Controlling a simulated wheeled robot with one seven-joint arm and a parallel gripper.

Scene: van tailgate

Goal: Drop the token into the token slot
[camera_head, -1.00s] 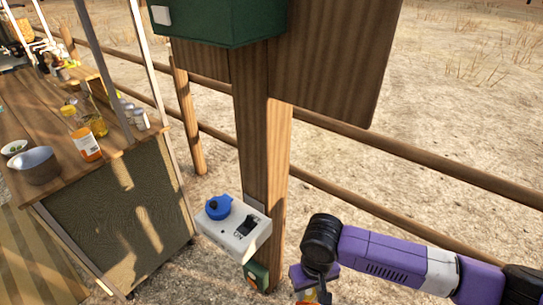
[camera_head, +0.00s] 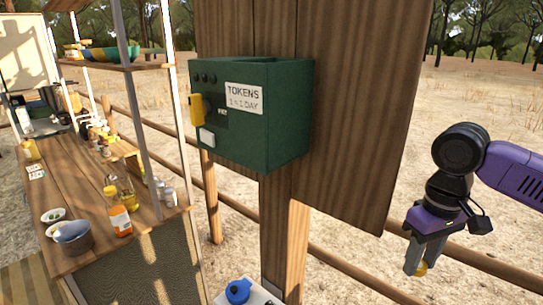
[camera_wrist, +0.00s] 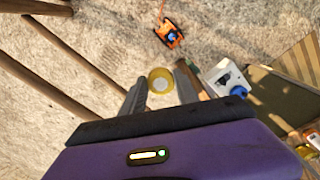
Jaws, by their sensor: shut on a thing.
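The token (camera_head: 421,269) is a small yellow disc between the fingertips of my gripper (camera_head: 423,262), at the lower right in the head view. In the wrist view, the token (camera_wrist: 161,80) shows as a yellow round with a pale centre, between both fingers (camera_wrist: 160,88). My gripper is shut on it and points down, clear of other things. The green token box (camera_head: 287,120) is mounted on the wooden post, up and left of my gripper. Its front has a "TOKENS 1=1 DAY" label, a yellow part (camera_head: 197,109) and a dark panel. I cannot make out the slot opening clearly.
A wooden board (camera_head: 355,120) stands behind the box, between it and my arm. A white unit with a blue knob (camera_head: 238,291) sits low on the post. Rail fences run behind. A counter (camera_head: 85,205) with bottles and bowls is at left. An orange object (camera_wrist: 170,32) lies on the ground.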

